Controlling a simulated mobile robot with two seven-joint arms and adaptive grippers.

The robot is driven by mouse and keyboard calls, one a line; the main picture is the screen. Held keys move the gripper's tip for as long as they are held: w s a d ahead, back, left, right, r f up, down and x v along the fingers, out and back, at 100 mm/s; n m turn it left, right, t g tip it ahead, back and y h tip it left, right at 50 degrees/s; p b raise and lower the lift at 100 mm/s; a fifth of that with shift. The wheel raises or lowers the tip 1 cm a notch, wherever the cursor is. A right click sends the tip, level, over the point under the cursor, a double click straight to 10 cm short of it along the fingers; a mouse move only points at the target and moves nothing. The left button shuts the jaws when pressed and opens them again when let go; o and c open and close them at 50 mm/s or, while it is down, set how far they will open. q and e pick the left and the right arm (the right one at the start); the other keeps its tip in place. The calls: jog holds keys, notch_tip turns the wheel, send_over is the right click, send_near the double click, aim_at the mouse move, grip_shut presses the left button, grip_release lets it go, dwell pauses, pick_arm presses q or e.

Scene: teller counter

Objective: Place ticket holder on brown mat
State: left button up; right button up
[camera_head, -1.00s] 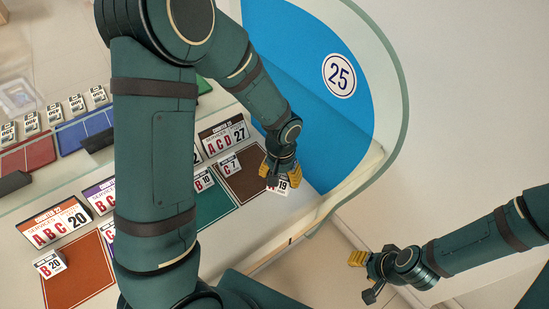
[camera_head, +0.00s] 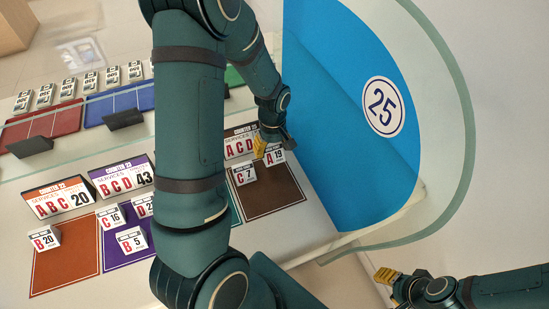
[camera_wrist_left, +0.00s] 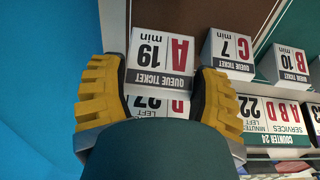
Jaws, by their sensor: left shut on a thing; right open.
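The ticket holder marked A 19 (camera_head: 275,155) is a small white block at the back right of the brown mat (camera_head: 280,196). My left gripper (camera_head: 266,150) is shut on it. In the left wrist view the holder (camera_wrist_left: 160,55) sits between the yellow fingertips (camera_wrist_left: 158,95), print facing the camera. I cannot tell whether its base touches the mat. A similar holder marked C 7 (camera_head: 243,175) stands to its left, at the mat's back left. My right gripper (camera_head: 387,279) is open and empty at the lower right, off the counter.
A sign reading A C D (camera_head: 240,144) stands behind the brown mat, partly hidden by my left arm. The blue panel marked 25 (camera_head: 340,120) and a glass edge lie to the right. Orange (camera_head: 62,265) and purple mats with other holders are left. The mat's front is clear.

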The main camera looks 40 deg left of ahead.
aim_at(273, 156)
pick_arm(q)
jog(key=shift+w+f+b, duration=0.1)
jog(key=shift+f+b, duration=0.35)
jog(key=shift+f, duration=1.8)
jog(key=shift+f, duration=0.1)
jog(key=o, duration=1.3)
jog(key=shift+r, duration=0.2)
notch_tip(273, 156, up, 12)
jog(key=p, duration=0.2)
jog(key=shift+p, duration=0.35)
jog(key=shift+f, duration=0.1)
